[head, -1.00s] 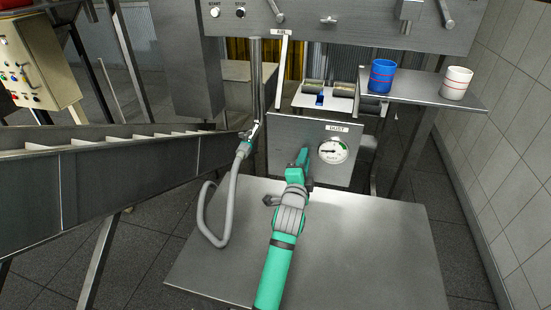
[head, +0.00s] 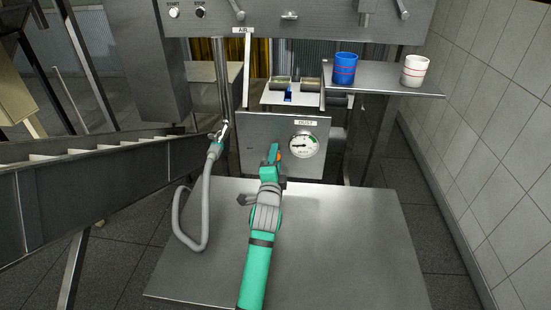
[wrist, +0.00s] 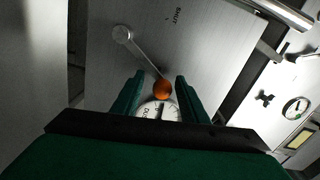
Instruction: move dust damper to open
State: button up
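The dust panel (head: 250,130) is a grey metal plate beyond the bench, with a "DUST" label (head: 305,123) and a round gauge (head: 303,145). In the wrist view, the damper lever (wrist: 142,62) runs from a round pivot (wrist: 122,35) to an orange ball knob (wrist: 162,90). A "SHUT" marking (wrist: 177,15) is on the plate, apart from the knob. My gripper (wrist: 160,92) is open, its green fingers on either side of the knob with gaps visible. In the head view, my gripper (head: 273,155) is in front of the panel and hides most of the lever.
A bare metal bench (head: 350,235) lies below my arm. A grey hose (head: 205,195) loops at the left beside a sloping chute (head: 90,190). A blue cup (head: 345,68) and a white cup (head: 414,70) stand on a shelf (head: 385,80) at the right. A tiled wall closes the right side.

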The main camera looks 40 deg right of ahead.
jog(key=shift+s+a, duration=0.1)
jog(key=shift+s, duration=0.15)
jog(key=v, duration=1)
jog(key=shift+a, duration=0.2)
